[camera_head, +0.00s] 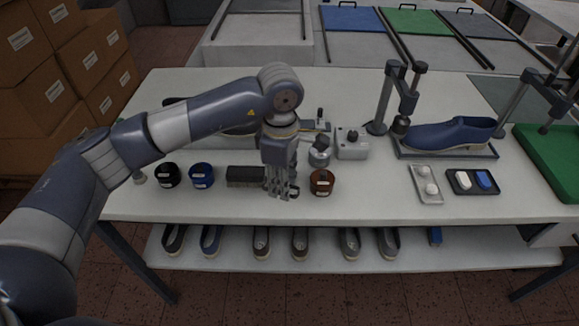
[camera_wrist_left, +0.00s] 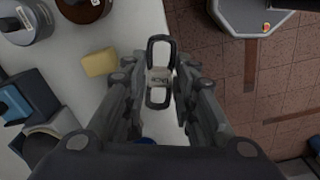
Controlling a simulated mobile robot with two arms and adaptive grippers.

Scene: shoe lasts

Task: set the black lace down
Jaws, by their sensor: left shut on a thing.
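My left gripper (camera_head: 281,190) reaches down over the front part of the white table, between the dark block and the brown tin. In the left wrist view its fingers are closed on the black lace (camera_wrist_left: 160,75), which looks like a small bundle with a dark loop at each end and a pale band in the middle. The lace is beyond the table edge in that view's line of sight; how high it hangs cannot be told. In the head view the fingers largely hide it. My right gripper is out of view.
A dark block (camera_head: 245,176), blue tin (camera_head: 202,176) and black tin (camera_head: 167,176) stand left of the gripper. A brown tin (camera_head: 322,183) stands close on its right. A yellow sponge (camera_wrist_left: 100,62) shows in the wrist view. Bare table lies right of the brown tin.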

